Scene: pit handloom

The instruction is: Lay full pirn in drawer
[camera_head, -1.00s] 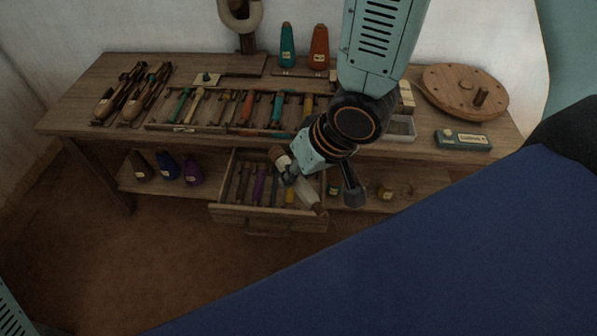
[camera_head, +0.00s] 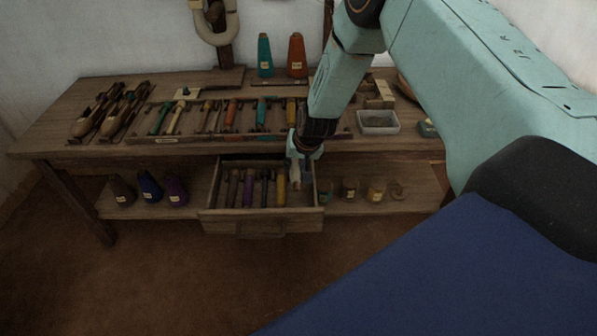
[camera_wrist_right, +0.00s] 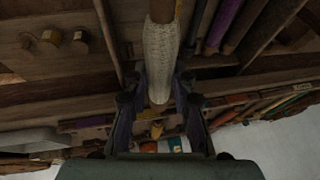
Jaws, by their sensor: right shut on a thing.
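The full pirn (camera_wrist_right: 160,58) is wound with pale cream yarn and has a wooden end. In the right wrist view it runs lengthwise between the fingers of my right gripper (camera_wrist_right: 158,112), which is shut on it. In the head view my right gripper (camera_head: 300,168) points down over the right end of the open drawer (camera_head: 262,221). The pirn is mostly hidden there by the hand, and I cannot tell whether it touches the drawer floor. Several pirns lie side by side in the drawer, including a purple one (camera_head: 249,188) and a yellow one (camera_head: 281,188). My left gripper is not in view.
The bench top (camera_head: 60,128) carries shuttles (camera_head: 100,112), a rack of coloured pirns and a grey tray (camera_head: 378,122). Dark, blue and purple cones (camera_head: 150,187) stand on the shelf left of the drawer. Small jars (camera_head: 376,189) stand to its right.

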